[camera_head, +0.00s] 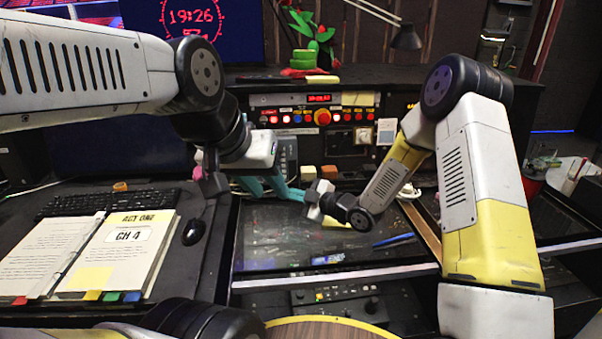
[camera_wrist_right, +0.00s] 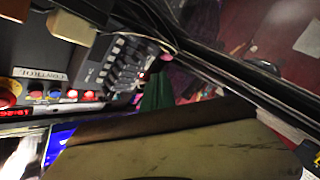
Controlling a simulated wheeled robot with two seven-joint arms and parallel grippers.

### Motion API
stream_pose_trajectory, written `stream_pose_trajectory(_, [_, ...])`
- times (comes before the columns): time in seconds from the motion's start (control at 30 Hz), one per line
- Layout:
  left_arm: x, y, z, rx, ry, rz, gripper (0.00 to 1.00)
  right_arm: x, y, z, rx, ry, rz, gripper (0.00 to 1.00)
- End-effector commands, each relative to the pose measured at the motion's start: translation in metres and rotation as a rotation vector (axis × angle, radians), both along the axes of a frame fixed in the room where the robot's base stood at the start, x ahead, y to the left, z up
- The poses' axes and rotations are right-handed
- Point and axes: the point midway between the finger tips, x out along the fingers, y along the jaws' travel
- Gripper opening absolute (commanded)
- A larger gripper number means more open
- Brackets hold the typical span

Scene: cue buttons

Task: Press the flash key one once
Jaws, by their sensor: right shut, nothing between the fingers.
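The control panel (camera_head: 350,101) stands at the back of the desk, with a row of small lit buttons (camera_head: 286,119) left of a large red knob (camera_head: 322,117). Labels are too small to tell which is flash key one. In the right wrist view the lit buttons (camera_wrist_right: 55,94) are on the left, beside a keypad block (camera_wrist_right: 125,65). My left gripper (camera_head: 275,186) is in front of the panel, near the keypad; its teal fingers overlap the right wrist, so its opening is unclear.
A black keyboard (camera_head: 108,203), a mouse (camera_head: 194,231) and an open binder (camera_head: 122,250) lie at the left. A dark glossy screen (camera_head: 290,240) lies in the desk middle with a blue pen (camera_head: 393,240). Small blocks (camera_head: 308,172) stand before the panel. Both arms crowd together there.

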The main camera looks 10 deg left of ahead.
Motion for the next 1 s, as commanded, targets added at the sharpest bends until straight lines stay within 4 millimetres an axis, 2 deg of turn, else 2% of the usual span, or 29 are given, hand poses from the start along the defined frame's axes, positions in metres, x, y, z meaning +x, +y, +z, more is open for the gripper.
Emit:
stream_pose_trajectory(0.37, [0.000, 0.000, 0.000, 0.000, 0.000, 0.000, 0.35, 0.007, 0.001, -0.001, -0.001, 0.000, -0.001, 0.00])
stream_pose_trajectory(0.8, [0.000, 0.000, 0.000, 0.000, 0.000, 0.000, 0.35, 0.062, 0.017, -0.009, -0.002, -0.001, -0.004, 0.00])
stream_pose_trajectory(1.0, [0.000, 0.000, 0.000, 0.000, 0.000, 0.000, 0.35, 0.079, 0.022, -0.012, -0.001, 0.001, -0.003, 0.00])
